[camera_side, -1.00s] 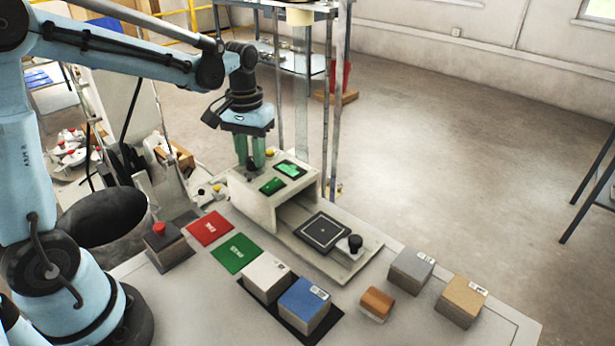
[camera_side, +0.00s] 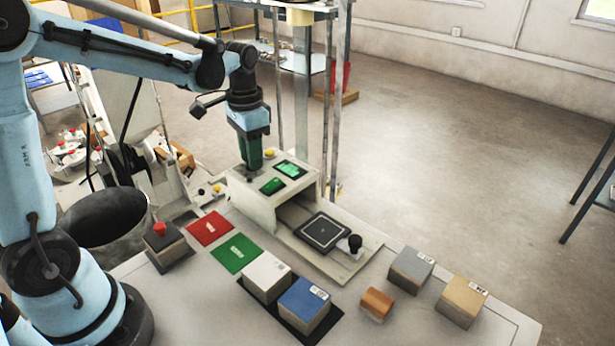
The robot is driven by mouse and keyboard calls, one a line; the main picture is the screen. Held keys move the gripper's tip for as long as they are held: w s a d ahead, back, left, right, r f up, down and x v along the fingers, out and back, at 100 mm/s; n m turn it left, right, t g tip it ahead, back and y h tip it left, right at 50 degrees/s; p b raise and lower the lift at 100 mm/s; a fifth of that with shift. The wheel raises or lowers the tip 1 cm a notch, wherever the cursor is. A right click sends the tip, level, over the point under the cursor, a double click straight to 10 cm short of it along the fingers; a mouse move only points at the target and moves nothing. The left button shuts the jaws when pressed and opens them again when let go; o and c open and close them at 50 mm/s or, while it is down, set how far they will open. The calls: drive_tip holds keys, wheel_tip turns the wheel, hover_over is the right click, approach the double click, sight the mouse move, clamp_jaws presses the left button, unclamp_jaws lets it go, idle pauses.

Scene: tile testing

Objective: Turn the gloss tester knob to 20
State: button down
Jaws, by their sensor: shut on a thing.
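The gloss tester (camera_side: 260,198) is a pale box on the table with two green screens (camera_side: 287,169) on its top and a small yellow button (camera_side: 270,153) at the back. My gripper (camera_side: 252,166) points down at the left part of the tester's top, its green fingers shut on the knob. The fingers hide the knob, so its setting cannot be read. The digits on the screens are too small to read. A dark square plate (camera_side: 322,232) sits on the tester's sliding tray, with a black handle (camera_side: 349,243) at its right end.
A grey block (camera_side: 411,268), a tan block (camera_side: 461,300) and an orange-brown piece (camera_side: 376,303) stand at the right. White (camera_side: 266,275) and blue (camera_side: 304,304) blocks stand on a black mat. Red (camera_side: 209,228) and green (camera_side: 236,253) pads and a red-button box (camera_side: 166,245) are at the left.

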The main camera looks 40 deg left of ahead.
drive_tip(key=shift+m, duration=0.9)
drive_tip(key=c, duration=0.9)
unclamp_jaws()
drive_tip(key=shift+o, duration=0.2)
drive_tip(key=shift+r, duration=0.1)
wheel_tip(320, 180, up, 12)
drive_tip(key=s+d+f+n+t, duration=0.4)
drive_tip(key=s+d+f+t, duration=0.3)
drive_tip(key=s+f, duration=0.2)
drive_tip(key=shift+s+d, duration=0.15)
drive_tip(key=shift+d, duration=0.1)
